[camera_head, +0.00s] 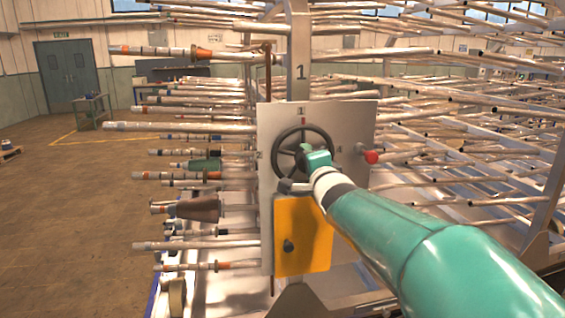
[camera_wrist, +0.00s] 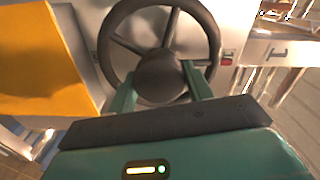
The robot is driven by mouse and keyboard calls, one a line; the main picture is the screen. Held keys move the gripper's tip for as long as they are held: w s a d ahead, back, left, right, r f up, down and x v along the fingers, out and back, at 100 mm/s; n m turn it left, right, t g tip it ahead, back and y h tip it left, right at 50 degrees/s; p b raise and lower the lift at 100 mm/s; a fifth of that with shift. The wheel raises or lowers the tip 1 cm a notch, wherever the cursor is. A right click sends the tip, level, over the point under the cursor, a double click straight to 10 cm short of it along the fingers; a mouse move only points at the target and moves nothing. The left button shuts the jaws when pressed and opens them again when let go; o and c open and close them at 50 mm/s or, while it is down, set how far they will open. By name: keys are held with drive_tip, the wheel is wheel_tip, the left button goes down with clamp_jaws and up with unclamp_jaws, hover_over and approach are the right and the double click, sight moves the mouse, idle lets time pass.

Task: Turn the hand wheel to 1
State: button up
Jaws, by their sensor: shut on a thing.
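The dark hand wheel (camera_head: 276,150) is mounted on a pale upright panel (camera_head: 340,118). A mark that looks like 1 and a red line (camera_head: 303,121) sit above its rim; smaller marks sit at its left and right. In the wrist view the wheel (camera_wrist: 162,70) fills the upper middle, with its round hub and spokes facing me. My green gripper (camera_head: 315,160) reaches the wheel's middle. In the wrist view its two fingers (camera_wrist: 160,78) straddle the hub and are closed on it. I cannot tell which way the wheel points.
A yellow plate (camera_head: 310,235) with a dark knob sits below the wheel. A red knob (camera_head: 371,157) sticks out at the panel's right. Racks of metal tubes (camera_head: 460,130) crowd both sides. Open floor (camera_head: 80,220) lies to the left.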

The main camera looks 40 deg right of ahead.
idle(0.5)
drive_tip(key=o, duration=1.4)
drive_tip(key=shift+d, duration=0.1)
drive_tip(key=shift+c, duration=0.2)
drive_tip(key=shift+s, duration=0.1)
drive_tip(key=v, duration=1.3)
drive_tip(key=shift+s+a, duration=0.25)
